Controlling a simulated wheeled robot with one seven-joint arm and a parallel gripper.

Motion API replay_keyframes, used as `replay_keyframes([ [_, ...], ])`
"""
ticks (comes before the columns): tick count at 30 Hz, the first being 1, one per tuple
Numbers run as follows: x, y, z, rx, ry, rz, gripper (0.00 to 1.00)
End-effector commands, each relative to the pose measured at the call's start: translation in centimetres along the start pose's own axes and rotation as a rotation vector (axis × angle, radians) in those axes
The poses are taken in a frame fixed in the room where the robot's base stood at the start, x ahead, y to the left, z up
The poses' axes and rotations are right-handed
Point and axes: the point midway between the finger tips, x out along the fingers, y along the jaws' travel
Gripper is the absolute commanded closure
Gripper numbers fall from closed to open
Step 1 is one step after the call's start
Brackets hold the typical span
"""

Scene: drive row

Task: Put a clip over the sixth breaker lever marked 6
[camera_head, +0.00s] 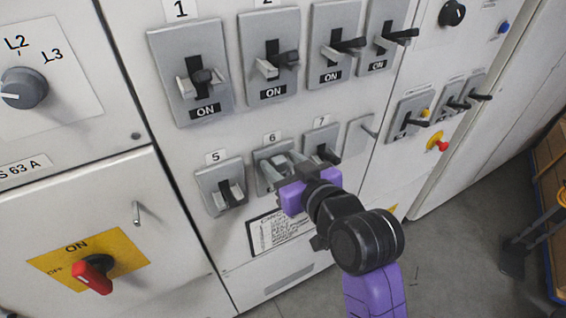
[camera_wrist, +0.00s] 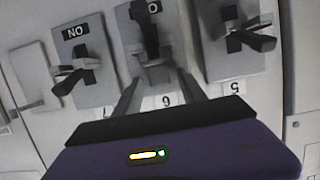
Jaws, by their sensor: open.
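The breaker marked 6 (camera_head: 262,156) is a grey plate in the lower row, partly hidden by my gripper. In the wrist view, which is upside down, its black lever (camera_wrist: 149,42) shows in the middle, beyond my fingers. Its label 6 (camera_wrist: 167,101) shows between them. My gripper (camera_head: 285,164) is open in front of this breaker, one finger on each side of its lower part. In the wrist view my fingertips (camera_wrist: 156,82) look apart. I cannot tell whether they touch the plate. I cannot make out a loose clip in either view.
Breaker 5 (camera_head: 211,183) and breaker 7 (camera_head: 321,137) stand close on either side. Breaker 1 (camera_head: 165,60) and others form the row above. A red rotary handle (camera_head: 93,277) juts out at lower left. A notice (camera_head: 264,235) is below; open floor lies right.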

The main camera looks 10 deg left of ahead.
Motion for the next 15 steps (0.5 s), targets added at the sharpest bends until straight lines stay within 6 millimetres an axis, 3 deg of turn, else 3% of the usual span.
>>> replay_keyframes([
  [7,-1.3,0.1,-0.2,0.000,0.001,0.001,0.52],
  [15,-6.7,0.1,-0.1,0.001,0.002,0.003,0.52],
])
